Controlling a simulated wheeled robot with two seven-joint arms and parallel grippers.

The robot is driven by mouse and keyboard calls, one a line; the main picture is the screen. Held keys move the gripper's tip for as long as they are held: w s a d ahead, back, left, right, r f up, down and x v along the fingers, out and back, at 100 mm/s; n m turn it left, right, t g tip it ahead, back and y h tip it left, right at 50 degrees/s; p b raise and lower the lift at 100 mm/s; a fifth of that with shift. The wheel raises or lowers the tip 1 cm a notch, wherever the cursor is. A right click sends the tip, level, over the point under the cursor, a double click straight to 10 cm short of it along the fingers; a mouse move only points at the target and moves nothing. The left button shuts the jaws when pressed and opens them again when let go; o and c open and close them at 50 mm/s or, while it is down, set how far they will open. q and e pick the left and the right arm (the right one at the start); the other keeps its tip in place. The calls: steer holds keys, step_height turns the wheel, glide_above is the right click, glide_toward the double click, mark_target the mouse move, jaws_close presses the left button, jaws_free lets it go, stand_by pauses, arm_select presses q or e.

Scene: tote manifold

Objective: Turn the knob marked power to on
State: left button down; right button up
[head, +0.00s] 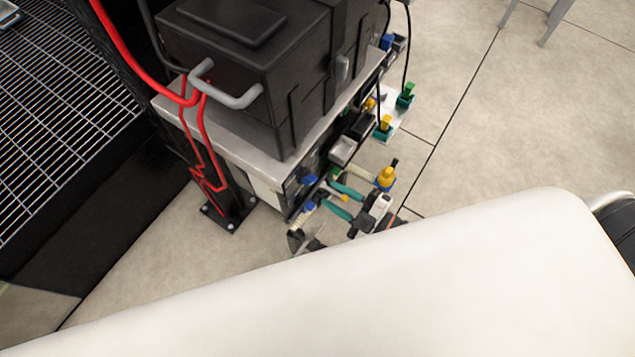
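The low manifold bench (222,152) stands in the upper middle of the head view, with small fittings along its right side. No label can be read, so I cannot tell which part is the knob marked power. My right gripper (327,195) is beside the near end of these fittings. Its two teal fingers point left and stand apart. A small yellow part shows between or behind them; I cannot tell whether they touch it. My white arm hides what lies below. My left gripper is not in view.
A black case (240,60) with a grey handle sits on the bench. Red cables (118,45) run down a dark post at its left. A metal grating (55,110) is far left.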

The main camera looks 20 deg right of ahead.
mark_target(313, 183)
steer(key=x, duration=0.5)
jaws_close()
